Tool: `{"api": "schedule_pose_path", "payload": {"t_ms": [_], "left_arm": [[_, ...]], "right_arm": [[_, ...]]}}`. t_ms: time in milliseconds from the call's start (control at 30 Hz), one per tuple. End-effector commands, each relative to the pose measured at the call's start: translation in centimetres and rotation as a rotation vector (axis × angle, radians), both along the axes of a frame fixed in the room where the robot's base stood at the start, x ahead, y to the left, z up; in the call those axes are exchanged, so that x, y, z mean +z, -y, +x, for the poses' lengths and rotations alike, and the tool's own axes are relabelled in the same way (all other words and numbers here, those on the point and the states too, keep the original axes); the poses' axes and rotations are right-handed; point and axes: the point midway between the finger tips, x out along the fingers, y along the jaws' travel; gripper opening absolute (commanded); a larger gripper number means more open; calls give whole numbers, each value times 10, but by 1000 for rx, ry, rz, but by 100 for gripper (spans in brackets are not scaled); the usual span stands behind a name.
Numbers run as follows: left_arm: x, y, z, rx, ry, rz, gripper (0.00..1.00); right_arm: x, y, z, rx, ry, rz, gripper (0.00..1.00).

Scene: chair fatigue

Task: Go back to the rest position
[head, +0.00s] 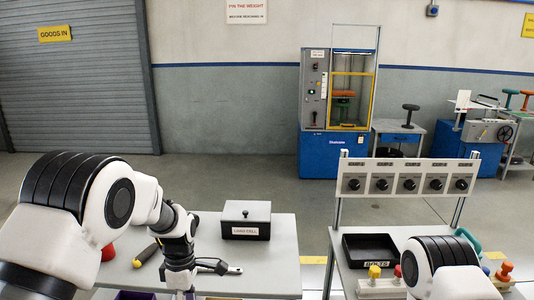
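My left arm comes in from the left and bends down over the left table (265,272). Its wrist runs down past the bottom edge of the head view, so the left fingers are not seen. Only the upper bend of my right arm shows at the lower right, in front of the right bench; the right gripper is out of view. I cannot see whether either gripper holds anything.
A dark box marked LOAD CELL (246,220), a yellow-handled tool (147,254) and a silver-ended tool (222,267) lie near my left wrist. A black tray (371,250), a dial panel (408,178) and coloured knobs (374,271) are on the right. Blue test machine (338,100) stands behind.

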Motion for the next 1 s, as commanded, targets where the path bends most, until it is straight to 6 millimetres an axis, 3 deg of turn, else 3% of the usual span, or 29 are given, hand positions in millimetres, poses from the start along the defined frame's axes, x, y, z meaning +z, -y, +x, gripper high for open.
{"api": "schedule_pose_path", "payload": {"t_ms": [267,367,467,500,600,667,767,833,900,1000], "left_arm": [[-89,-20,-85,14,-205,-5,47],[-134,-32,-139,-41,-271,-25,47],[-181,-45,-214,-179,-318,-74,47],[-196,-50,-248,-265,-321,-103,47],[-217,-60,-328,-560,-272,-194,47],[-217,-62,-354,-769,-194,-235,47],[-208,-63,-356,-1114,-21,-235,47],[-207,-63,-339,-1316,86,-194,47],[-208,-63,-322,-1430,148,-154,47],[-208,-63,-322,-1430,148,-154,47]], "right_arm": [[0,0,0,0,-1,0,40],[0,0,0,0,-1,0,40],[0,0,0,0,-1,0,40],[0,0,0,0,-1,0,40],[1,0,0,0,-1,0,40],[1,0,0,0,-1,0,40],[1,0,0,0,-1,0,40],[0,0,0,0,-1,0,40],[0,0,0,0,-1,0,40],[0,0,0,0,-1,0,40]]}}
